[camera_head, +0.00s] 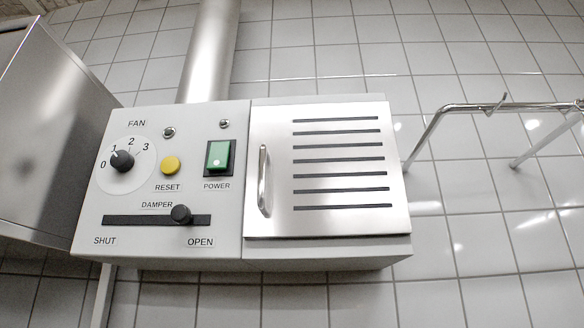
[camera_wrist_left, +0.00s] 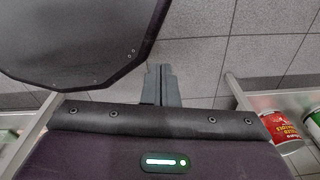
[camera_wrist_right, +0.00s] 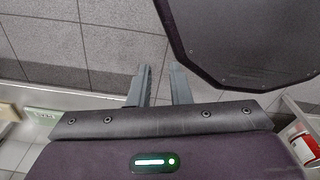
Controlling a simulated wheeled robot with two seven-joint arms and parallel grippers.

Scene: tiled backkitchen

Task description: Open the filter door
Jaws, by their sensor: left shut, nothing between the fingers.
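The filter door (camera_head: 325,165) is a brushed metal panel with several dark horizontal slots, on the right half of a wall-mounted control box. It looks shut, flush with the box. Its upright bar handle (camera_head: 264,178) is on the door's left side. Neither gripper shows in the head view, and the door does not show in the wrist views. My left gripper (camera_wrist_left: 161,84) has its fingers together, with nothing between them, over grey floor tiles. My right gripper (camera_wrist_right: 161,84) has its fingers apart and empty, also over the floor.
The box's left half (camera_head: 170,215) carries a fan knob (camera_head: 122,160), yellow reset button (camera_head: 170,165), green power switch (camera_head: 218,156) and damper slider (camera_head: 181,214). A metal duct (camera_head: 208,50) rises above. A metal rail with hooks (camera_head: 490,107) is at right.

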